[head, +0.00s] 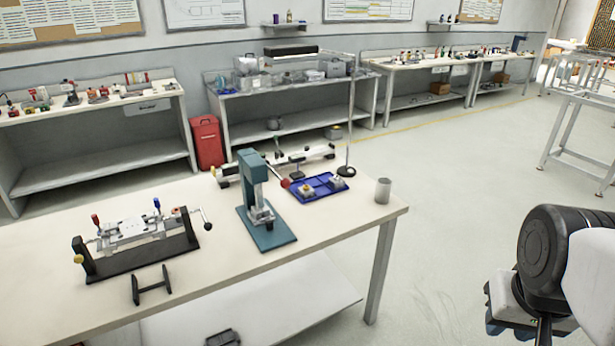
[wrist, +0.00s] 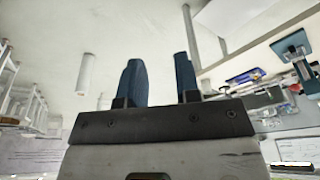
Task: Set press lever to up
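The teal press (head: 250,185) stands upright on its base plate on the near table, right of the middle of the tabletop. A red ball knob (head: 285,183), apparently the press lever's end, sits to the right of the column, about halfway up it; the lever appears to slope down towards it. The press also shows at the right edge of the wrist view (wrist: 292,50). My gripper (head: 500,318) is at the lower right of the head view, off the table and well away from the press. In the wrist view its two fingers (wrist: 158,75) are apart with nothing between them.
A blue tray (head: 322,188) with small parts lies right of the press, near a thin upright stand (head: 349,130). A grey cup (head: 383,190) stands near the table's right edge. A black fixture (head: 138,245) with a crank is at left. Open floor separates my gripper from the table.

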